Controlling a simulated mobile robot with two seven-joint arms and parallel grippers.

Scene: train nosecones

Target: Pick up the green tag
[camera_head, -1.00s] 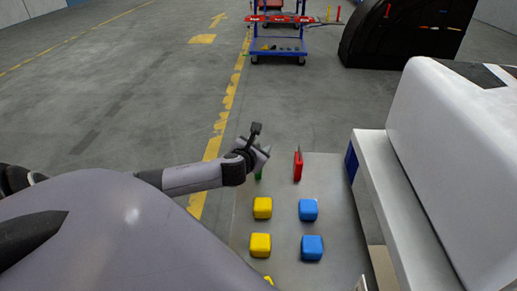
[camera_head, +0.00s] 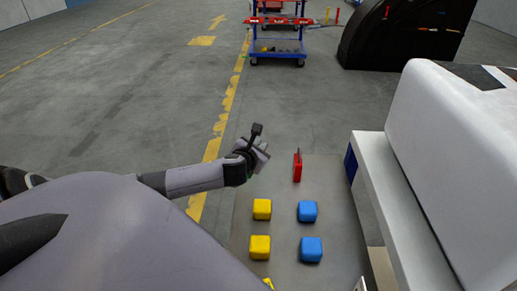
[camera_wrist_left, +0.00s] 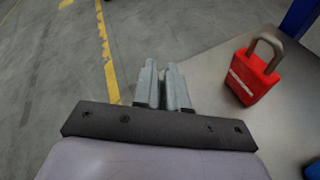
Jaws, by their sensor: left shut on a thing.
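My left gripper (camera_head: 262,153) is at the far left corner of the grey table. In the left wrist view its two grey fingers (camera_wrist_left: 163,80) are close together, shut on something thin. The green patch seen earlier was right at this gripper. My right gripper is not in view.
A red padlock (camera_head: 297,167) stands on the table (camera_head: 283,222) just right of the gripper. Yellow blocks (camera_head: 262,209) and blue blocks (camera_head: 308,211) sit nearer. A large white casing (camera_head: 450,150) borders the right side. Open floor lies to the left.

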